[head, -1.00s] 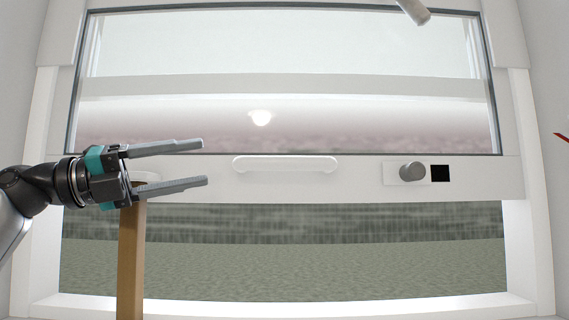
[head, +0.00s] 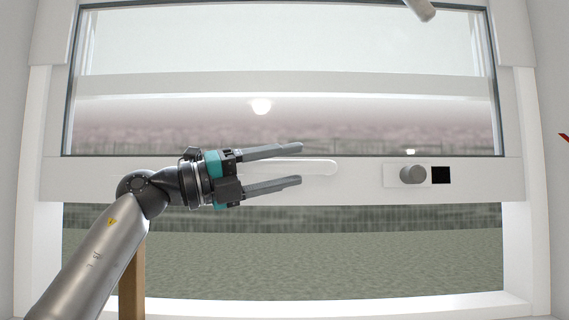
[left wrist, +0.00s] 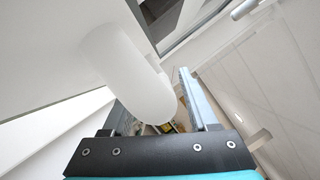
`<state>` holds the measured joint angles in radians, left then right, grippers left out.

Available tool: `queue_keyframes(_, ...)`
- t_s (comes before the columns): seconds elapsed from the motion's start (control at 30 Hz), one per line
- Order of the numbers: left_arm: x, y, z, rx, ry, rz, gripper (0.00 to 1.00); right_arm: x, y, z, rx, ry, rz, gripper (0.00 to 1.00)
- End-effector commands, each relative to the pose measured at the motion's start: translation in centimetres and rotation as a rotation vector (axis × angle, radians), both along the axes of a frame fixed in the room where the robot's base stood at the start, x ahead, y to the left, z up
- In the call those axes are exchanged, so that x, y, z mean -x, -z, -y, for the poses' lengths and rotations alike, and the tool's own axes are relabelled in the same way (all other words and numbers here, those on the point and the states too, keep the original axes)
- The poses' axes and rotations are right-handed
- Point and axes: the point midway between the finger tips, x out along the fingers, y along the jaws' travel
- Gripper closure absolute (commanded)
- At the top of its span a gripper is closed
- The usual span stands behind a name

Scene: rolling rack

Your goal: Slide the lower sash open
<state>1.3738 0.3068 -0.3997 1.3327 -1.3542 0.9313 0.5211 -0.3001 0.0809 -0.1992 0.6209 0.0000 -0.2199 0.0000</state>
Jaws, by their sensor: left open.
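The lower sash is a glazed panel in a dark edging, with a wide white bottom rail (head: 360,190). A gap below the rail shows the grey-green ground outside. A white bar handle (head: 318,167) lies across the middle of the rail. My left gripper (head: 300,165) is open in front of it, one finger above and one below the handle in the head view. In the left wrist view the handle's rounded white end (left wrist: 135,75) reaches in between the spread fingers (left wrist: 163,105). I cannot tell whether the fingers touch it. My right gripper is not in view.
A round grey knob (head: 412,173) and a black square (head: 441,175) are on the rail, right of the handle. A brown wooden post (head: 132,288) stands at lower left, partly behind my left arm. A pale rod (head: 419,9) hangs at the top.

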Motion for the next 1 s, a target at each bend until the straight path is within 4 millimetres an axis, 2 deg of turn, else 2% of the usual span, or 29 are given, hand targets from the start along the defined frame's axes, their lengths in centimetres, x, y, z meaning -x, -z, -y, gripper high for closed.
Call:
queue_keyframes(0.17,0.0,0.0,-0.01,0.0,0.0,0.0,0.41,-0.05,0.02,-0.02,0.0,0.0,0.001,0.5)
queue_keyframes(0.7,0.02,-0.01,-0.05,0.0,0.0,0.001,1.0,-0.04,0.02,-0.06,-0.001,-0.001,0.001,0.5)
queue_keyframes(1.0,0.01,-0.01,-0.06,0.0,0.0,0.001,1.0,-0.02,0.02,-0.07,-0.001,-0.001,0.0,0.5)
